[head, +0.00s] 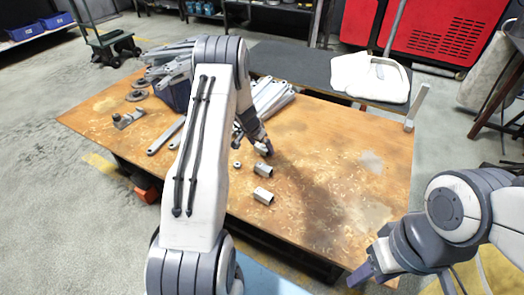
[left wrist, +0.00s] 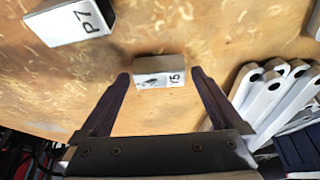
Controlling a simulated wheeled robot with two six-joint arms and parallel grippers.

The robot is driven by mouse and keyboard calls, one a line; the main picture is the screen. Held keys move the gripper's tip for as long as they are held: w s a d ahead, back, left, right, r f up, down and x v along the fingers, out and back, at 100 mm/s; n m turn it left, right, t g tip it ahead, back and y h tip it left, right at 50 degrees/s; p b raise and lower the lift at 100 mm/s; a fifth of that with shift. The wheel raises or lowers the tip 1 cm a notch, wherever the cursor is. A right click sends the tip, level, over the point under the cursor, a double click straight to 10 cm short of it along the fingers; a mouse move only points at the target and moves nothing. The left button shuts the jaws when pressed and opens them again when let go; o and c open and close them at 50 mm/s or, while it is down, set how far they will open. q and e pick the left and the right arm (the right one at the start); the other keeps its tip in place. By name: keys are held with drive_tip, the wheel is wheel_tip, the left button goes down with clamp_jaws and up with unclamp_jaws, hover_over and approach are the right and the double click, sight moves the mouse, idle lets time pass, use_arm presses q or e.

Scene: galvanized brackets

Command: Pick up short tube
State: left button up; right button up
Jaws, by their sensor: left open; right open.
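Two short square grey tubes lie on the wooden table (head: 325,205). The one marked Y5 (left wrist: 158,71) is ahead of my open left gripper (left wrist: 160,78), between the lines of its fingertips in the left wrist view. It seems to be the farther tube (head: 263,170) in the head view, just in front of the left gripper (head: 264,149). The tube marked P7 (left wrist: 68,24) lies apart from it and seems to be the nearer one (head: 263,196). My right gripper (head: 362,277) is open and empty near the table's front right corner.
Long pale brackets (head: 268,97) lie in a pile behind my left arm, beside a dark bin (head: 176,92). A small ring (head: 237,165) lies left of the tubes. A white bag (head: 370,77) rests on the dark bench behind. The table's right half is mostly clear.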

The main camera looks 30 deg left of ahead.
use_arm(q)
drive_tip(key=shift+r, duration=0.1)
drive_tip(key=c, duration=1.3)
